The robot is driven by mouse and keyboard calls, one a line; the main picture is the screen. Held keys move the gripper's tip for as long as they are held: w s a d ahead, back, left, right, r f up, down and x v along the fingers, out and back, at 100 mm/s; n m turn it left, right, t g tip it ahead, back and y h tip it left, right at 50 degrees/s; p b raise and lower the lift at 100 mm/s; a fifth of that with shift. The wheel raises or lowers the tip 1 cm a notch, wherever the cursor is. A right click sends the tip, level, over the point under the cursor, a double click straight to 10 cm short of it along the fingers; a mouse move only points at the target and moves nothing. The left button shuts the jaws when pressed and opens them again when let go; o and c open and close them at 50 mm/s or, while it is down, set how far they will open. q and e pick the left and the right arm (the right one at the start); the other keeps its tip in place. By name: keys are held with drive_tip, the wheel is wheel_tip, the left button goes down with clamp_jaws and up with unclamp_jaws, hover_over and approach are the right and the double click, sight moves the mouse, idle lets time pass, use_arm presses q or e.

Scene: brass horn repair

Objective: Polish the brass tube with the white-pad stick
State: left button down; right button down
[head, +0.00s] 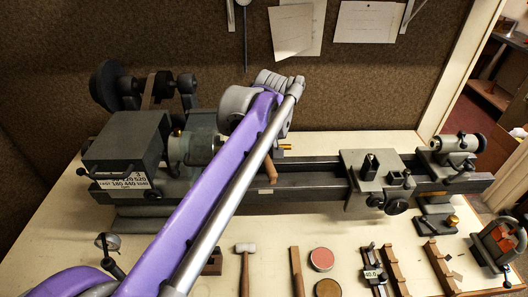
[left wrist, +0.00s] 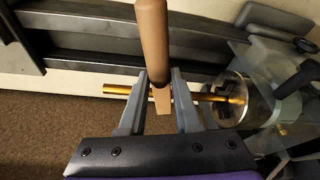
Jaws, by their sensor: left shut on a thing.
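The brass tube (left wrist: 118,89) is clamped in the lathe chuck (left wrist: 238,92) and runs sideways across the left wrist view. Only its short bright end (head: 286,147) shows in the head view. My left gripper (left wrist: 159,76) is shut on the brown wooden stick (left wrist: 152,35), which lies across the tube between the fingers. I cannot tell whether stick and tube touch. The stick's handle (head: 270,168) also shows below my wrist in the head view. No white pad can be made out. My right gripper is not in view.
The lathe bed (head: 318,187) runs right to the carriage (head: 378,182) and tailstock (head: 457,146).

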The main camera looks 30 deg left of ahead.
use_arm(q)
drive_tip(key=shift+s+a, duration=0.1)
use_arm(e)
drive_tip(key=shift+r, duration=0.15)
